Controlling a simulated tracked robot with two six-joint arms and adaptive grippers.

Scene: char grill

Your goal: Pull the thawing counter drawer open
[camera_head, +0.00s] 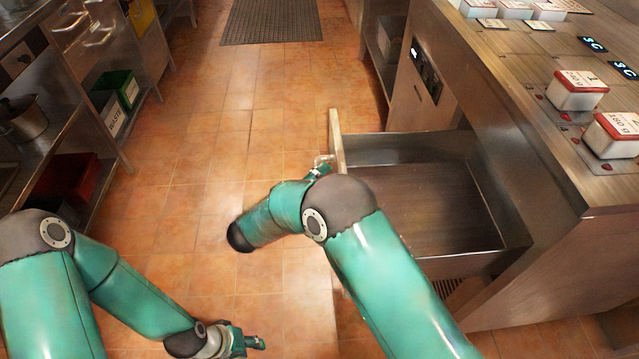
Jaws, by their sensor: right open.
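The thawing counter drawer (425,190) stands pulled out from the steel counter at the right, and its bare interior shows. Its pale front panel (337,143) faces left over the aisle. My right gripper (321,167) is open at the outer face of the front panel, by the handle. My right arm hides much of the gripper and the lower part of the panel, so I cannot tell whether it touches the handle. My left gripper (252,342) is low over the floor at the bottom, away from the drawer. Its fingers are too small to judge.
Steel shelves with a pot (24,118), a green bin (117,88) and a red bin line the left. The tiled aisle is clear, with a dark mat (271,20) far ahead.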

